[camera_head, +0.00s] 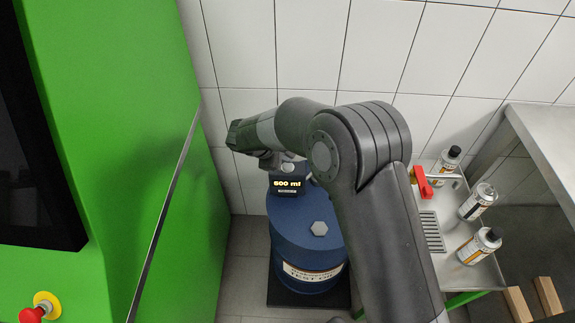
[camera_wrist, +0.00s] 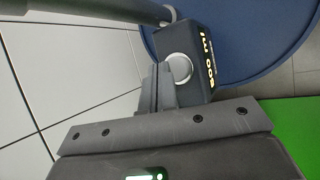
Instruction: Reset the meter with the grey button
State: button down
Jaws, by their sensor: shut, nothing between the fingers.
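The meter (camera_head: 287,186) is a dark box on top of the blue drum, with a lit display reading what looks like 600 ml; its first digit is hard to read. In the wrist view the meter (camera_wrist: 207,75) appears turned, with a round grey button (camera_wrist: 180,67) on its top face. My gripper (camera_wrist: 168,80) is shut and empty, its fingertips right at the button's edge and partly covering it. I cannot tell whether they touch it. In the head view my gripper (camera_head: 283,160) is just above the meter and hides most of the button.
The blue drum (camera_head: 305,235) stands on a dark base between the green cabinet (camera_head: 120,120) at left and a steel sink (camera_head: 455,272) at right. A tiled wall is behind. A pipe (camera_wrist: 95,10) runs beside the meter.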

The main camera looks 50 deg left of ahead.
aim_at(286, 167)
jog(key=shift+f, duration=0.15)
dwell(0.3)
jog(key=shift+f, duration=0.3)
jog(key=shift+f, duration=0.5)
dwell(0.6)
jog(key=shift+r, duration=0.95)
jog(key=shift+r, duration=0.1)
jog(key=shift+r, duration=2.4)
